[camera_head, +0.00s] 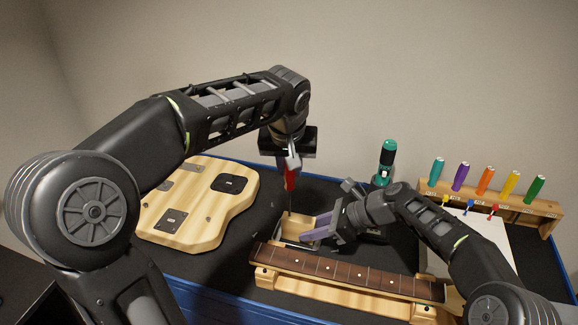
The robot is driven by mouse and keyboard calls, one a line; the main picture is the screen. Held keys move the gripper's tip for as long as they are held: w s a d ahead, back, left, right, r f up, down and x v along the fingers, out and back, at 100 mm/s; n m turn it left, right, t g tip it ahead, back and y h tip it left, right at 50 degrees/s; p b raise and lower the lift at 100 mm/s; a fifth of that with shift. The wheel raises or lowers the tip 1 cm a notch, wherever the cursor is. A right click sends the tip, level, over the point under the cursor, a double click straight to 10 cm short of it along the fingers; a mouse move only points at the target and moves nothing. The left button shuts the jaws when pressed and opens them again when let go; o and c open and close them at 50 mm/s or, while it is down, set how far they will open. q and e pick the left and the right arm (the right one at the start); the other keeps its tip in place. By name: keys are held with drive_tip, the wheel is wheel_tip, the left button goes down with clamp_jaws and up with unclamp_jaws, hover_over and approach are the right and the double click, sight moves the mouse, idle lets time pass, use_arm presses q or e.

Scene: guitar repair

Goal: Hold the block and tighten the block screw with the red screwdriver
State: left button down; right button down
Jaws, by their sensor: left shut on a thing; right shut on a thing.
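My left gripper (290,160) is shut on the red screwdriver (290,181). The screwdriver is upright, its dark shaft pointing down to the wooden block (295,224). The block sits just behind the guitar neck. My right gripper (318,230) reaches in from the right at the block's right side and is shut on it. The block screw is too small to make out, so I cannot tell whether the screwdriver tip touches it.
A guitar neck (345,275) lies on wooden supports in front. A guitar body (200,205) lies at left. A teal-and-black tool (387,160) stands behind my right arm. A wooden rack (545,207) with several coloured handles stands at right, beside a white sheet (490,240).

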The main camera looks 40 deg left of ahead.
idle(0.4)
use_arm(q)
drive_tip(key=shift+r, duration=0.35)
drive_tip(key=shift+r, duration=3)
use_arm(e)
drive_tip(key=c, duration=1.1)
unclamp_jaws()
drive_tip(key=shift+o, duration=0.2)
